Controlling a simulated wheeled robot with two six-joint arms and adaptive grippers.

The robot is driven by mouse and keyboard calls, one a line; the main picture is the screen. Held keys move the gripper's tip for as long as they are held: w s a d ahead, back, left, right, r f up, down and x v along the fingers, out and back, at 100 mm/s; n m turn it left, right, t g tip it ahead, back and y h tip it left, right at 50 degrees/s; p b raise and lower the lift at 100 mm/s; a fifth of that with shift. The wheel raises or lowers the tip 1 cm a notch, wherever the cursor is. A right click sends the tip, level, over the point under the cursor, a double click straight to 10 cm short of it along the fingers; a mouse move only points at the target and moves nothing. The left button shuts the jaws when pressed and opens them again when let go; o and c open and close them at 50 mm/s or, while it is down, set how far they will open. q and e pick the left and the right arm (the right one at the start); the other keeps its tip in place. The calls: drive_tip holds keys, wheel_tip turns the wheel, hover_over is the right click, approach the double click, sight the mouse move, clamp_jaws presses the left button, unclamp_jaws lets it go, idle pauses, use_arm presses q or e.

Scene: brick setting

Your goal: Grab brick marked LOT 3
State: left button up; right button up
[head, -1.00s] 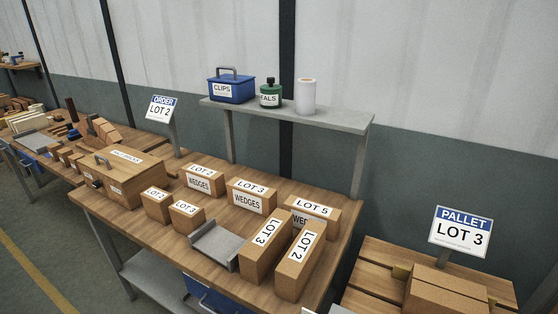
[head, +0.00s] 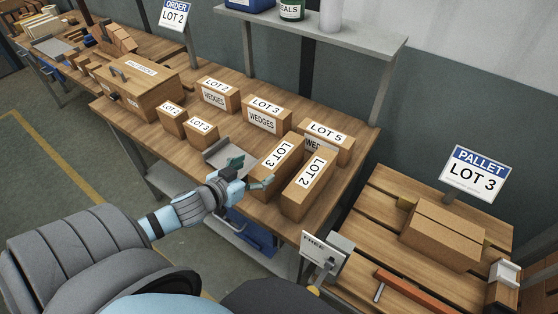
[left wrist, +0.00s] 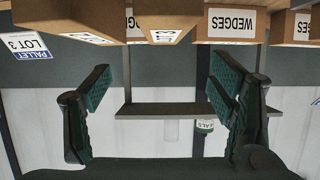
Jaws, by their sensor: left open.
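A long brown brick marked LOT 3 (head: 276,164) stands on the wooden bench (head: 232,235), left of a similar brick marked LOT 2 (head: 309,186). My left gripper (head: 250,172) is open and empty beside the near left end of the LOT 3 brick. In the left wrist view, where things show upside down, the open fingers (left wrist: 158,80) are well apart, and the LOT 3 brick (left wrist: 160,18) shows at the top, beyond them. A LOT 3 wedges box (head: 266,117) and a small LOT 3 box (head: 201,132) also stand on the bench. My right gripper is not in view.
A grey tray (head: 222,150) lies just left of the LOT 3 brick, partly behind my gripper. A LOT 5 box (head: 329,138) stands behind the bricks. A pallet (head: 385,210) with a LOT 3 sign (head: 475,173) and a brown block is at right.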

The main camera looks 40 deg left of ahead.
sight(275, 158)
use_arm(q)
drive_tip(key=b+x, duration=0.1)
drive_tip(key=x, duration=0.2)
drive_tip(key=f+b+x, duration=0.1)
drive_tip(key=x, duration=0.2)
drive_tip(key=shift+w+a+f, duration=0.1)
drive_tip(key=shift+w+a, duration=0.05)
drive_tip(key=shift+a, duration=0.05)
drive_tip(key=b+x, duration=0.1)
drive_tip(key=x, duration=0.1)
drive_tip(key=b+x, duration=0.1)
drive_tip(key=x, duration=0.2)
drive_tip(key=shift+w+a+f, duration=0.15)
drive_tip(key=shift+a+f, duration=0.05)
drive_tip(key=shift+a, duration=0.05)
drive_tip(key=shift+w, duration=0.15)
drive_tip(key=shift+r, duration=0.1)
drive_tip(key=c, duration=1.8)
drive_tip(key=shift+r, duration=0.1)
clamp_jaws()
